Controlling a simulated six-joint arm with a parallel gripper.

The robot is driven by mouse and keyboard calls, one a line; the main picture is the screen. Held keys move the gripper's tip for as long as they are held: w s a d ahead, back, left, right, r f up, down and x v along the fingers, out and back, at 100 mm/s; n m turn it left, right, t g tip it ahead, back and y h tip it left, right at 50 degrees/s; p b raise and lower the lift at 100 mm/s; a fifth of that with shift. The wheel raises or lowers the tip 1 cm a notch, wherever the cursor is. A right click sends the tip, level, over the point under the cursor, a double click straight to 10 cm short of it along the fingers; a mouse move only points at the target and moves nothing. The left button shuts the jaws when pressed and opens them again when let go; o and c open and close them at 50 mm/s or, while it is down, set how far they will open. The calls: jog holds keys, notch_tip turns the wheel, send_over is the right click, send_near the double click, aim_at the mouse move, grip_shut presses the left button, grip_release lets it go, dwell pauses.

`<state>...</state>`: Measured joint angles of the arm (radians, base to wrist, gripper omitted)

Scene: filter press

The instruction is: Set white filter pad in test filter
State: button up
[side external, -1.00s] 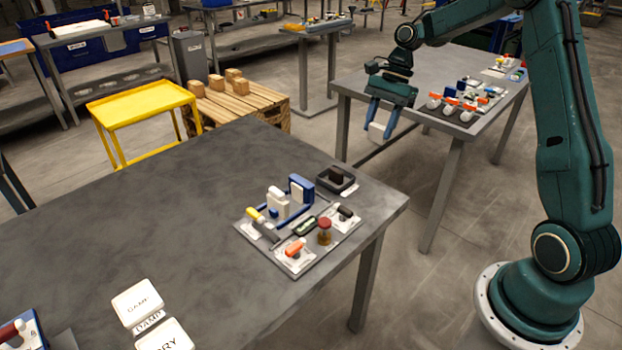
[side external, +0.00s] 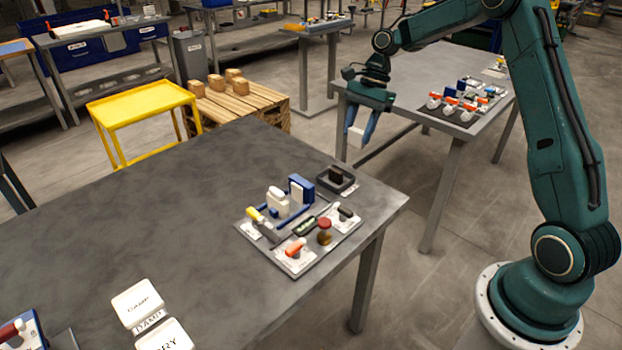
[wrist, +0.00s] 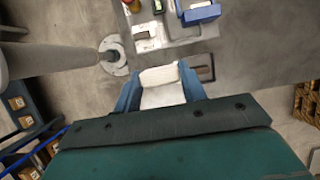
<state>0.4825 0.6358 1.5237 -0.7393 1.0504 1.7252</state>
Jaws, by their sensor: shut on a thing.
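My gripper (side external: 361,134) is shut on a white filter pad (side external: 356,138), held in the air beyond the near table's right side. In the wrist view the pad (wrist: 162,90) sits between the two blue fingers. What looks like the test filter, a small press with a white block (side external: 277,195) and a blue upright plate (side external: 301,187), stands on a grey board (side external: 258,238) at the near table's right end. The pad is well apart from it. The blue plate also shows at the top of the wrist view (wrist: 201,13). The gap between the plates is too small to judge.
White DAMP (side external: 138,302) and DRY (side external: 165,337) pieces lie at lower left. The middle of the near table (side external: 130,215) is clear.

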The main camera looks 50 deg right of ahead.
jog(key=w+a+f, duration=0.3)
jog(key=w+a, duration=0.2)
jog(key=a, duration=0.2)
jog(key=w+a+f, duration=0.3)
jog(key=w+a, duration=0.2)
jog(key=a, duration=0.2)
jog(key=shift+f, duration=0.2)
jog(key=shift+f, duration=0.15)
jog(key=shift+f, duration=5)
jog(key=shift+f, duration=0.3)
jog(key=o, duration=1)
jog(key=shift+o, duration=0.2)
jog(key=shift+r, duration=0.15)
notch_tip(320, 180, up, 7)
